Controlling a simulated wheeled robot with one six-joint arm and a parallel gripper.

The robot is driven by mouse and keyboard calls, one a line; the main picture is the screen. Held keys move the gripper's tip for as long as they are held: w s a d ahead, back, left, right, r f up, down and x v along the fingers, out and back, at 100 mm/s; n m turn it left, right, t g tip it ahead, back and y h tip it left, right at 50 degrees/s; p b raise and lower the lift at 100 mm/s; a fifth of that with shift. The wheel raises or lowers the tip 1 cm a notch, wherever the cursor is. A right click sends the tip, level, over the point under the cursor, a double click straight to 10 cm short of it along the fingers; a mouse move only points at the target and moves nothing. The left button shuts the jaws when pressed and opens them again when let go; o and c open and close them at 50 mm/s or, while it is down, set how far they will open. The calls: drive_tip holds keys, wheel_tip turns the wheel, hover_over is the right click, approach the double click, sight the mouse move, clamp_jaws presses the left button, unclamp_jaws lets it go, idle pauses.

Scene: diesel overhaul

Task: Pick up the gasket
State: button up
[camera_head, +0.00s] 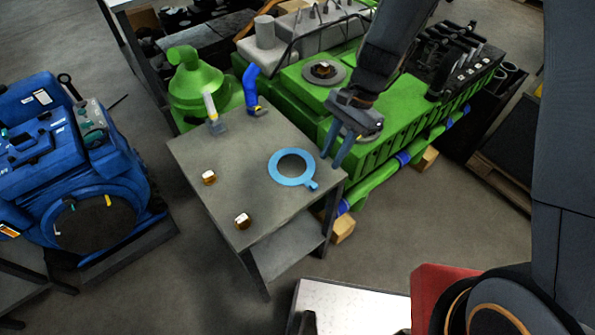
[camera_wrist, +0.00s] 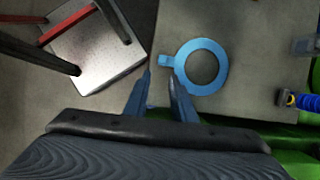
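The gasket is a flat light-blue ring with a small tab. In the head view the gasket (camera_head: 272,170) lies flat on the grey table (camera_head: 190,150), near its right edge, with the tab toward the lower right. In the wrist view the gasket (camera_wrist: 223,64) lies beyond the fingertips, its tab at its left. My gripper (camera_head: 332,162) hangs at the table's right edge, fingers pointing down, right of the ring and near its tab. In the wrist view my gripper (camera_wrist: 161,75) has its blue fingers apart with nothing between them. The height gap to the tab is hard to tell.
Two brown-and-white nut-like parts (camera_head: 209,177) stand on the table's left and front. A blue-handled tool (camera_head: 252,92) and a white-tipped one (camera_head: 212,115) stand at its back edge. A green engine (camera_head: 400,120) is close behind. A white-topped stand (camera_head: 350,308) is in front.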

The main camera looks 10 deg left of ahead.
sight(316, 184)
drive_tip(key=shift+a+p+x, duration=0.2)
drive_tip(key=shift+p+x, duration=0.9)
drive_tip(key=shift+x, duration=3.25)
drive_tip(key=shift+r, duration=0.1)
clamp_jaws()
